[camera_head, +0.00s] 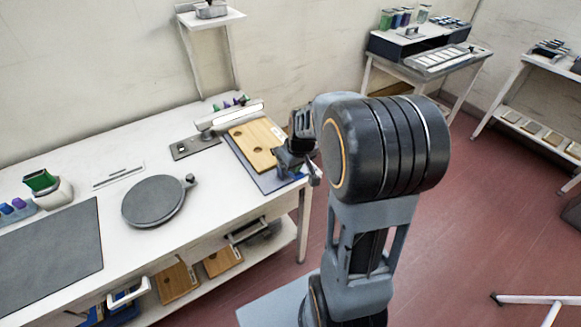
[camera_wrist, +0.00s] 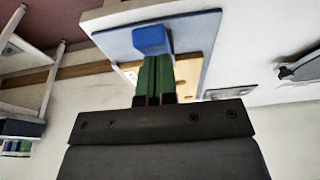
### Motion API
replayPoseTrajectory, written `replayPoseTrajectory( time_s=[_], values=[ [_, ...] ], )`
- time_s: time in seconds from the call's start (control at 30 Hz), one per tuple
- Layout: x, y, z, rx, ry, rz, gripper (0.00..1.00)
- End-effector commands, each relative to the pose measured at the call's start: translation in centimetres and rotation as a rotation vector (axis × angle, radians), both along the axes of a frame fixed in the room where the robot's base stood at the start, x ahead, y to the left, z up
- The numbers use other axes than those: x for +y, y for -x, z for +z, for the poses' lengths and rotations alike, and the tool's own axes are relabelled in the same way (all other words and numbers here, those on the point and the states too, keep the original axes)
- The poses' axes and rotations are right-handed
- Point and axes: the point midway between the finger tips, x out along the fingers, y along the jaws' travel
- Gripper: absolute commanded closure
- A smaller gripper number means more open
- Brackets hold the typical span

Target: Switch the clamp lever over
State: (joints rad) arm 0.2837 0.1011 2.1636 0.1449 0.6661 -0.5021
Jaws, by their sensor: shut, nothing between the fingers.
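A blue block (camera_wrist: 150,40), which may be the clamp lever's handle, stands on the grey-blue plate (camera_wrist: 112,42) in the wrist view. My gripper (camera_wrist: 156,60) has green fingers pressed together, with nothing between them. Their tips are right by the block; I cannot tell whether they touch it. In the head view my gripper (camera_head: 290,160) is over the right end of the plate (camera_head: 268,183), beside the wooden board (camera_head: 252,150). My wrist and arm hide part of that area, so the lever's full shape and position cannot be made out.
A white bar on a post (camera_head: 232,115) stands behind the board, near a small dark base plate (camera_head: 195,147). A round grey disc (camera_head: 153,201) and a dark mat (camera_head: 50,250) lie further left on the white table.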

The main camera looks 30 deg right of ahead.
Motion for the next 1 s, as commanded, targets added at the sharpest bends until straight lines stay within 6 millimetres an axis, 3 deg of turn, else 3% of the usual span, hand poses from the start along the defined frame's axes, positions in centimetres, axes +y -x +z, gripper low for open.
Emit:
replayPoseTrajectory(
  time_s=[0.03, 0.33, 1.0],
  values=[
    [-0.1, 0.3, -1.4, -0.037, -0.002, -0.003, 1.00],
    [-0.2, 1.3, -2.3, -0.204, -0.023, -0.001, 1.00],
    [-0.3, 1.8, -2.5, -0.192, -0.023, 0.000, 1.00]
  ],
)
